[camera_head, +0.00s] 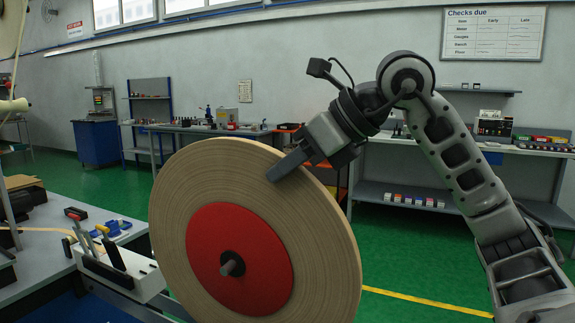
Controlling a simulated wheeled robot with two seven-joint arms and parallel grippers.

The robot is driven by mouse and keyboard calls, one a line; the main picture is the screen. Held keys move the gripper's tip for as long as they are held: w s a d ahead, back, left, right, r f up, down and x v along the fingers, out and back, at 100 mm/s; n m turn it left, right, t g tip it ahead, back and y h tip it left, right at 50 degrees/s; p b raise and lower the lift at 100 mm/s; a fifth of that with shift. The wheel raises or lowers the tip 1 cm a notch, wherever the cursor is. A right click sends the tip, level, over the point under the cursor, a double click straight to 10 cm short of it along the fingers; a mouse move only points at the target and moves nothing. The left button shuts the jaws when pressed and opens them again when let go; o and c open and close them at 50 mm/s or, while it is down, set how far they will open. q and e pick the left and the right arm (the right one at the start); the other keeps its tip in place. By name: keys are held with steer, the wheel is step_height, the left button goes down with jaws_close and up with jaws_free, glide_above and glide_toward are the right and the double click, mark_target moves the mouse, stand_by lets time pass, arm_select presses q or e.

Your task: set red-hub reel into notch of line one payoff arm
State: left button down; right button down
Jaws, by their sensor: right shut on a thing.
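The red-hub reel (240,258) is a large tan tape roll with a red disc and a short grey spindle stub at its centre. It stands on edge in the middle of the head view, its flat face towards me. My right gripper (281,168) is shut on the reel's upper right rim, with one finger lying over the front face. The other finger is hidden behind the reel. My left gripper is out of view. I cannot make out the line one payoff arm or its notch.
Part of another tan roll (10,28) shows at the top left. Wall benches (400,193) stand behind. Green floor lies open between.

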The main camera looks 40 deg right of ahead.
mark_target(293, 259)
arm_select(q)
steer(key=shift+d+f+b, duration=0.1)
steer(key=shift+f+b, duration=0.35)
steer(key=shift+b, duration=0.65)
arm_select(e)
steer(key=shift+f, duration=0.95)
